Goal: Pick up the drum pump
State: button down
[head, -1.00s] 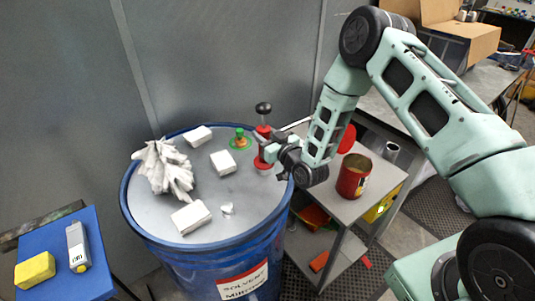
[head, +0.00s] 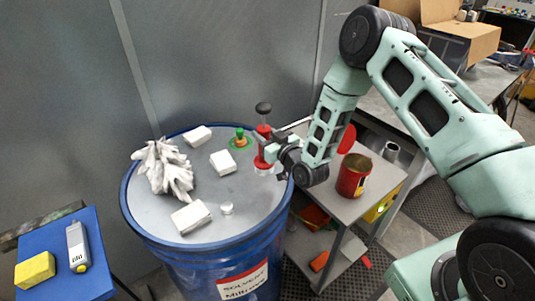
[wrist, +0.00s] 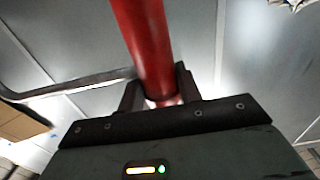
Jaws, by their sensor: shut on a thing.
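The drum pump (head: 262,131) is red with a black knob on top and stands upright at the right side of the blue drum's grey lid (head: 215,190). My gripper (head: 268,151) comes in from the right at the pump's body. In the wrist view the pump's red tube (wrist: 147,45) runs down between the two dark fingers (wrist: 160,92), which are shut on it. The pump's foot shows near the lid, but I cannot tell whether it is touching or slightly raised.
White blocks (head: 190,217), a crumpled white glove (head: 163,168), a green-and-orange piece (head: 240,139) and a small white cap (head: 226,208) lie on the lid. A grey cart (head: 345,208) with a red can (head: 353,176) stands right. A grey wall is close behind.

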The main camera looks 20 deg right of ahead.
aim_at(264, 105)
jog(key=shift+w+r, duration=0.1)
jog(key=shift+r, duration=0.15)
jog(key=shift+r, duration=0.1)
jog(key=shift+r, duration=0.2)
jog(key=shift+r+b, duration=1.95)
jog(key=shift+r, duration=2.7)
